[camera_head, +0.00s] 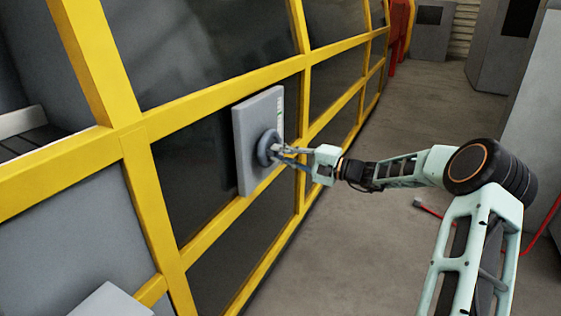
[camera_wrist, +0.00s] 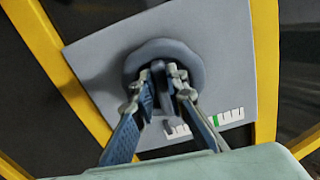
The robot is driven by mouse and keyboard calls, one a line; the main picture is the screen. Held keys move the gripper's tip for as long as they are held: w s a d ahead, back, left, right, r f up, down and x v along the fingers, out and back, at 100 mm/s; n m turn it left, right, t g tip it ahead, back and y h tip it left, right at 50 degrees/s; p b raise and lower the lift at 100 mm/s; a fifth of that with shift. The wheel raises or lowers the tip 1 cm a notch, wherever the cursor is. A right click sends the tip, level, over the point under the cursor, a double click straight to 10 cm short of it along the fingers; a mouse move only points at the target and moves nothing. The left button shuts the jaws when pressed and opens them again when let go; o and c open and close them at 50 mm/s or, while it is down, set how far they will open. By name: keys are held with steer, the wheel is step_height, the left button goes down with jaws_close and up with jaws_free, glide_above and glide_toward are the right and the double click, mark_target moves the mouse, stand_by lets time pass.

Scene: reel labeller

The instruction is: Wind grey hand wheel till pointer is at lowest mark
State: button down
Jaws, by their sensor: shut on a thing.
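The grey hand wheel (camera_head: 264,146) is mounted on a light grey panel (camera_head: 251,115) fixed to the yellow-framed machine. In the wrist view the round wheel (camera_wrist: 150,52) sits in the middle of the tilted panel (camera_wrist: 226,45). My gripper (camera_head: 281,150) reaches it from the right. In the wrist view the fingers (camera_wrist: 163,78) are closed together at the wheel's front and hide part of it. I cannot make out the pointer.
Yellow frame bars (camera_head: 215,97) and dark panes surround the panel. Open grey floor (camera_head: 365,240) lies to the right of the machine. A red cable (camera_head: 428,209) lies on the floor behind my arm. Grey cabinets (camera_head: 498,45) stand at the back right.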

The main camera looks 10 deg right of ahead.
steer(key=shift+f+n+b, duration=0.15)
steer(key=shift+n+b, duration=0.35)
steer(key=shift+n, duration=0.1)
steer(key=c, duration=1.9)
jaws_free()
steer(key=shift+c, duration=0.2)
steer(key=shift+s+d, duration=0.1)
steer(key=v, duration=1.2)
